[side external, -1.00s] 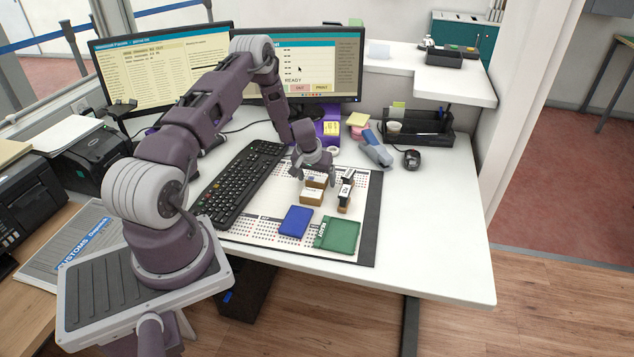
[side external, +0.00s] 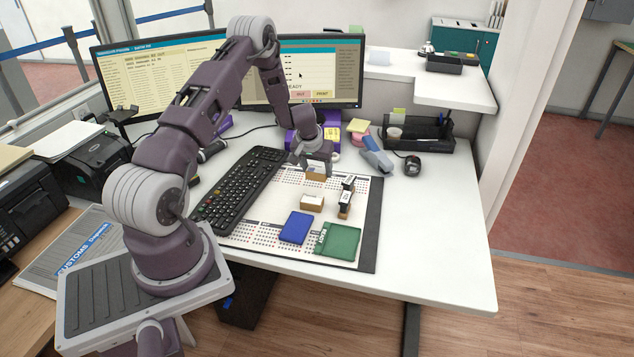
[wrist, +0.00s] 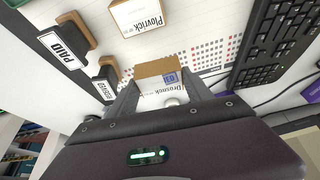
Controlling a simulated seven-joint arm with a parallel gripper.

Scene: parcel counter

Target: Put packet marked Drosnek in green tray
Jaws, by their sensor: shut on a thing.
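My gripper (side external: 316,172) is shut on the packet marked Drosnek (wrist: 160,86), a small brown box with a white label and a blue mark. In the side view the packet (side external: 316,177) shows between the fingers at the back of the mat; whether it touches the mat is unclear. The green tray (side external: 338,241) lies at the mat's front right and looks empty. A second packet, marked Plovrick (wrist: 140,17), stands on the mat between my gripper and the trays; it also shows in the side view (side external: 311,203).
A blue tray (side external: 297,227) lies left of the green one. Two stamps, one marked PAID (wrist: 70,42), stand right of the Plovrick packet in the side view. The keyboard (side external: 240,188) borders the mat's left. A purple box (side external: 305,138) stands behind my gripper.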

